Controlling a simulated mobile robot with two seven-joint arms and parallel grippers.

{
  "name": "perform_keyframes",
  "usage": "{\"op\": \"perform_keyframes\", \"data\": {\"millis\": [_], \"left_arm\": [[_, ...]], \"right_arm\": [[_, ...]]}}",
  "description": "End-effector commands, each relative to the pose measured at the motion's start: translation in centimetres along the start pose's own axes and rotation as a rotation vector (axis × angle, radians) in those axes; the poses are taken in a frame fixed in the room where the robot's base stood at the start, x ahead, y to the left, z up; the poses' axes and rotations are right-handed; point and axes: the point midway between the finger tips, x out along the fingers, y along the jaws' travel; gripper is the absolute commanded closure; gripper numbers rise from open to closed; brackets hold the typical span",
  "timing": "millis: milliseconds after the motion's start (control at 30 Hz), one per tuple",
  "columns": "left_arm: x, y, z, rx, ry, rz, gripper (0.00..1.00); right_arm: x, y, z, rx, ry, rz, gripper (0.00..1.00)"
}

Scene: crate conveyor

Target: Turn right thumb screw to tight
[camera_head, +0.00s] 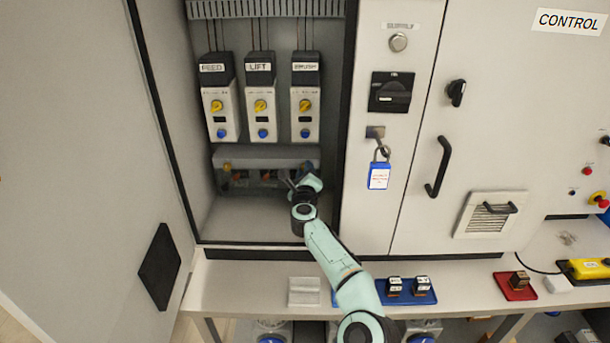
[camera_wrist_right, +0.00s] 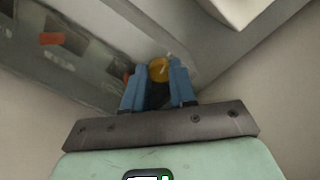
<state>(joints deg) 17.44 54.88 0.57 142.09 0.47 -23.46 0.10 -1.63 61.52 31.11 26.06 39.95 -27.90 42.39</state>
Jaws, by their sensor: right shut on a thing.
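In the head view a grey unit (camera_head: 262,154) runs along the bottom of the open cabinet. A small yellow screw (camera_head: 227,166) shows at its left end. In the right wrist view the right thumb screw (camera_wrist_right: 159,69) is a round yellow-orange knob between the tips of the two blue fingers. My right gripper (camera_wrist_right: 157,88) is shut on it; in the head view the gripper (camera_head: 304,184) is at the unit's right end. The fingers and wrist hide most of the screw, so its angle cannot be told. My left gripper is not in view.
Three drive modules (camera_head: 262,105) with yellow knobs hang above the unit. The cabinet's right inner wall is close to my arm. A blue padlock (camera_head: 379,175) hangs on the panel to the right. The bench (camera_head: 250,283) below holds a blue tray (camera_head: 408,298) and a red tray (camera_head: 508,291).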

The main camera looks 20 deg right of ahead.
Motion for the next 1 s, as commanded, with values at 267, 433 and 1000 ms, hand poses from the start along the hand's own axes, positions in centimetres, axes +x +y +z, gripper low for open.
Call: {"op": "perform_keyframes", "data": {"millis": [267,433,1000], "left_arm": [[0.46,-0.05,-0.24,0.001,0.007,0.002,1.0],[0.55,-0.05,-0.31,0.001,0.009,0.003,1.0],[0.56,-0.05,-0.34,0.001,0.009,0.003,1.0]], "right_arm": [[0.01,0.0,-0.09,0.138,0.002,-0.001,1.0],[0.01,-0.04,-0.05,0.178,0.001,-0.002,1.0],[0.01,-0.03,-0.02,0.193,0.001,-0.001,0.51]]}}
